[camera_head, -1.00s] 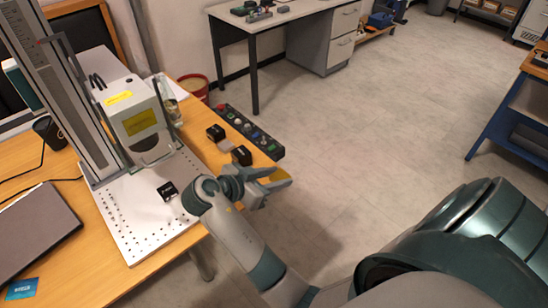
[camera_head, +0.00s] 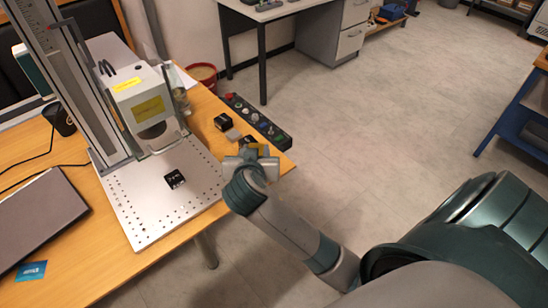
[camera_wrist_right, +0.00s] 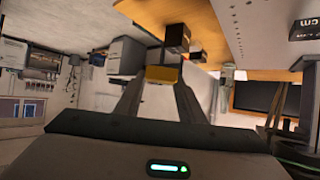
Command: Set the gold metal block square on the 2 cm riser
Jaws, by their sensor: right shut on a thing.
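My right gripper (camera_head: 254,152) is shut on the gold block (camera_head: 262,150), off the table's right edge beside the marker's plate. In the right wrist view the gold block (camera_wrist_right: 163,74) sits between the two fingertips. A black riser (camera_head: 174,179) with white lettering stands on the perforated plate (camera_head: 147,222), left of the gripper and apart from it. In the wrist view its lettering ends in "cm" (camera_wrist_right: 305,26); I cannot read the number. My left gripper is not in view.
Two more black blocks (camera_head: 222,122) (camera_head: 248,143) and a small grey piece (camera_head: 233,134) are at the table's right side, near a control strip (camera_head: 257,121). The laser head (camera_head: 144,105) and column (camera_head: 78,90) stand behind the riser. The plate's front is clear.

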